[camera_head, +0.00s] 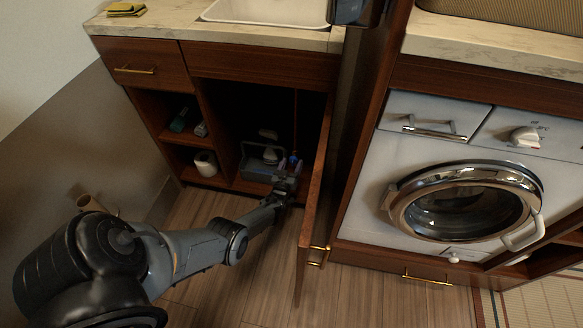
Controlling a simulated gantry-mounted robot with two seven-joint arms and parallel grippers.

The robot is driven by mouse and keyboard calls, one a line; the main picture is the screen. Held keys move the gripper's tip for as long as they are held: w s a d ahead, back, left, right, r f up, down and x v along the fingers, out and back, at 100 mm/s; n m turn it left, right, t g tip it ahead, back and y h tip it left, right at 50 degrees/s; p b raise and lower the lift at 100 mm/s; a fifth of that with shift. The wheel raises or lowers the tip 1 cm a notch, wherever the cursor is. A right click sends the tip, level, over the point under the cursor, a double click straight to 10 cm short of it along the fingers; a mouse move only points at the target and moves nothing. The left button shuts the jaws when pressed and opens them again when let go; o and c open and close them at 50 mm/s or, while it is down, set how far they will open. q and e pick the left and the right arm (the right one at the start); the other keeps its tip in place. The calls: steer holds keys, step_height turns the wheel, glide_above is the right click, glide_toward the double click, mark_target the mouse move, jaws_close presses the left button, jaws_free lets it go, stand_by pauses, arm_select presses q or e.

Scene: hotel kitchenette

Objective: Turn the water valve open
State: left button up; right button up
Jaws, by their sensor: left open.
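The water valve (294,159) shows as a small blue piece at the bottom of a thin vertical pipe (295,117), inside the dark open cabinet under the sink. My left arm reaches in from the lower left. My left gripper (290,169) is open at the cabinet opening, right at the valve. It partly covers the valve, and I cannot tell whether the fingers touch it or sit around it. The valve's handle angle is too small to read.
The open cabinet door (314,200) stands close to the right of my left gripper. A grey caddy (258,168) with items sits left of the valve. A paper roll (206,164) is on the left shelf. A washing machine (450,150) stands at right.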

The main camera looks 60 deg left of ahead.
arm_select(q)
steer(key=shift+w, duration=0.15)
steer(key=shift+a, duration=0.1)
steer(key=c, duration=1.1)
steer(key=shift+o, duration=0.2)
steer(key=shift+m, duration=0.3)
steer(key=m+g, duration=0.1)
steer(key=m, duration=1.1)
steer(key=shift+r, duration=0.1)
steer(key=m, duration=0.4)
steer(key=shift+w+g, duration=0.1)
steer(key=shift+g, duration=0.3)
